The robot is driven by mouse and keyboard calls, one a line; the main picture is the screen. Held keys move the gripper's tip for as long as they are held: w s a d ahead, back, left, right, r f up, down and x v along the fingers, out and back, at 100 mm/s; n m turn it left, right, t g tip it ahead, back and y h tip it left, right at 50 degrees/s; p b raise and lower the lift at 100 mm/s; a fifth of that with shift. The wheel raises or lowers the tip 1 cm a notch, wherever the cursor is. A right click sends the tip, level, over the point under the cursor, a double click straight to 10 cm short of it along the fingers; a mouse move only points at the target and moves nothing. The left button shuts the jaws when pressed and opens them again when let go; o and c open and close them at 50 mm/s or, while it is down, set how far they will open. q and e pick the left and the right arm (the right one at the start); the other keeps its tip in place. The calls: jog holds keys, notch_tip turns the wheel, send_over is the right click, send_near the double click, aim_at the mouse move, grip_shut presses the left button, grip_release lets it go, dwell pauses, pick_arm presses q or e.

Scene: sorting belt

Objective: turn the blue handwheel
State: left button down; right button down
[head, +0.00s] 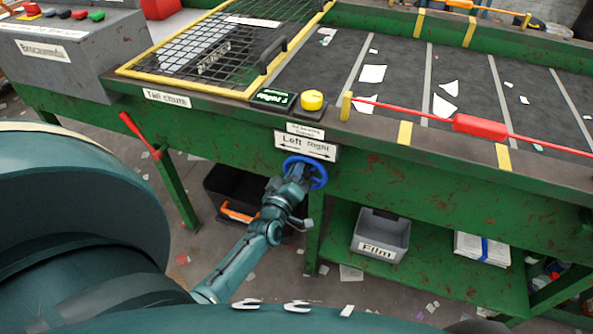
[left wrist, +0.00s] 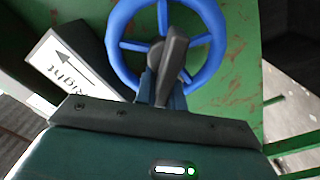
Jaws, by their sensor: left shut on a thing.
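The blue handwheel (head: 318,175) is mounted on the green side of the belt frame, under a white sign (head: 306,145) with arrows for left and right. In the left wrist view the handwheel (left wrist: 213,68) shows as a blue ring with spokes. My left gripper (head: 297,172) is at the left part of the wheel in the head view, shut on it. My right gripper is not in view.
Above the wheel are a yellow button (head: 312,100) and a yellow-edged mesh guard (head: 200,50). A red bar (head: 480,124) crosses the belt (head: 400,85). A red lever (head: 138,134) sticks out at the left. Below stand a grey bin labelled Film (head: 381,233) and a black crate (head: 222,186).

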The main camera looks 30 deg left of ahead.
pick_arm(q)
jog(key=shift+s+d+f+n, duration=0.15)
jog(key=shift+d+f+n, duration=0.15)
jog(key=shift+f, duration=0.25)
jog(key=c, duration=1.5)
grip_release()
jog(key=shift+c, duration=0.2)
jog(key=shift+o, duration=0.3)
jog(key=shift+r, duration=0.1)
jog(key=shift+r, duration=0.1)
jog(key=v, duration=1.3)
